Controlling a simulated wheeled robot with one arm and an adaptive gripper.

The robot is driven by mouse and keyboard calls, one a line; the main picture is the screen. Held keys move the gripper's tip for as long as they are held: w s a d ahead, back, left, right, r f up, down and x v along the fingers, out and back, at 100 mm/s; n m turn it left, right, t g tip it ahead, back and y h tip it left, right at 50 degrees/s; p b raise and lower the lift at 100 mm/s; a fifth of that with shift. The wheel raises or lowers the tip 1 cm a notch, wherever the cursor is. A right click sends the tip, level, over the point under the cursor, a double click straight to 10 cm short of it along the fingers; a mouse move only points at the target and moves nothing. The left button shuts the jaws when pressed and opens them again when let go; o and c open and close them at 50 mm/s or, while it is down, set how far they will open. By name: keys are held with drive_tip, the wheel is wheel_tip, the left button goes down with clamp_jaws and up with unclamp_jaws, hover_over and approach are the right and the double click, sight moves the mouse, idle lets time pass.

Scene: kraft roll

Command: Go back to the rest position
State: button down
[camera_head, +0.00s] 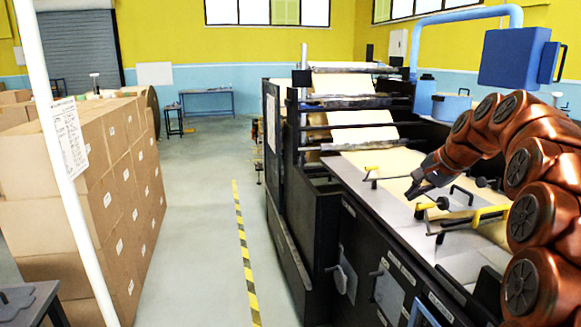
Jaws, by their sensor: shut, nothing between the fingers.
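My gripper (418,189) is at the end of my orange-brown arm, which reaches in from the right edge. It is shut and empty, pointing left and down above the flat bed of the machine (372,262). Cream kraft paper (385,163) lies on the bed and runs up over the rollers behind it. A black lever with a yellow end (432,204) is just below the gripper. I cannot tell whether the two touch.
Stacked cardboard boxes (118,190) stand on the left behind a white post (66,165). A clear grey aisle (205,215) with a yellow-black floor stripe (244,250) runs between boxes and machine. A yellow handle (490,214) and other levers stick up near my arm. A blue box (512,57) hangs above.

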drive_tip(key=s+a+f+n+g, duration=0.2)
drive_tip(key=s+a+f+n, duration=0.15)
drive_tip(key=s+a, duration=0.45)
drive_tip(key=s+a+f+n+g, duration=0.2)
drive_tip(key=s+a+f, duration=0.25)
drive_tip(key=s, duration=0.85)
drive_tip(key=s+f+n+g+h, duration=0.1)
drive_tip(key=s+f, duration=0.3)
drive_tip(key=s, duration=0.4)
drive_tip(key=s+f+n+g+h, duration=0.1)
drive_tip(key=s+f, duration=0.3)
drive_tip(key=s, duration=0.5)
drive_tip(key=s+f+n+g+h, duration=0.1)
drive_tip(key=s+f+n+g, duration=0.1)
drive_tip(key=s, duration=0.7)
drive_tip(key=shift+f+n, duration=0.85)
drive_tip(key=shift+f, duration=0.1)
drive_tip(key=shift+s, duration=0.1)
